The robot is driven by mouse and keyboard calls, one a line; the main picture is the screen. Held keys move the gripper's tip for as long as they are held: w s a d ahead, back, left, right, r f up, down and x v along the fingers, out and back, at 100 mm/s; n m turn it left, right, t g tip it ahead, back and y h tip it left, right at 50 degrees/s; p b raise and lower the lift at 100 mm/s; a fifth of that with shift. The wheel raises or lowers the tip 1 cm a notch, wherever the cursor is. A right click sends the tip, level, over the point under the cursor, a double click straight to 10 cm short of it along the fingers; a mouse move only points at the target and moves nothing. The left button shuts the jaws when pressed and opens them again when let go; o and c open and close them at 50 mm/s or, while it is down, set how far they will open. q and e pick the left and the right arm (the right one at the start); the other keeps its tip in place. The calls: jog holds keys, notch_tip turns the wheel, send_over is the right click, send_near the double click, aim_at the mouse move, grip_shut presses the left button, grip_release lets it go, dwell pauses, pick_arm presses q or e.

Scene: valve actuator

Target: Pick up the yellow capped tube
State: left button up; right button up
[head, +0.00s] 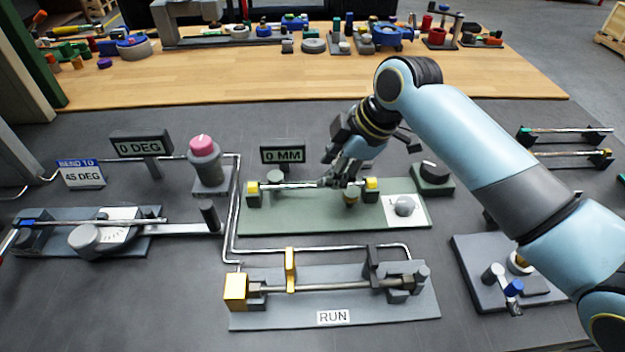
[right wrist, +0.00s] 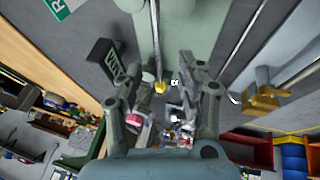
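The yellow capped tube is a thin silvery tube (head: 290,186) with a yellow cap near each end, lying level above a green plate (head: 290,217). My right gripper (head: 338,180) is over the right half of the tube, pointing down at it, and hides part of it. In the right wrist view the tube (right wrist: 155,40) runs down to a yellow cap (right wrist: 160,87), in line with the gap between my spread fingers (right wrist: 160,78). The fingers are apart; I cannot tell whether either touches the tube. My left gripper is not in view.
A 0 MM display (head: 283,155) stands behind the tube. A dark knob (head: 433,174) and a grey button (head: 404,206) are to its right. A pink-topped post (head: 205,160) is to the left. The RUN fixture (head: 335,295) lies in front. A bent pipe (head: 233,210) runs beside the plate.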

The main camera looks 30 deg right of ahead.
aim_at(313, 186)
jog(key=shift+x, duration=0.75)
jog(key=p+x, duration=0.1)
jog(key=x, duration=0.4)
jog(key=shift+w+d, duration=0.1)
jog(key=shift+d, duration=0.05)
jog(key=shift+c, duration=0.6)
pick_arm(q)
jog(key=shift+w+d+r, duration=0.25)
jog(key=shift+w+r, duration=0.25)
pick_arm(e)
grip_shut()
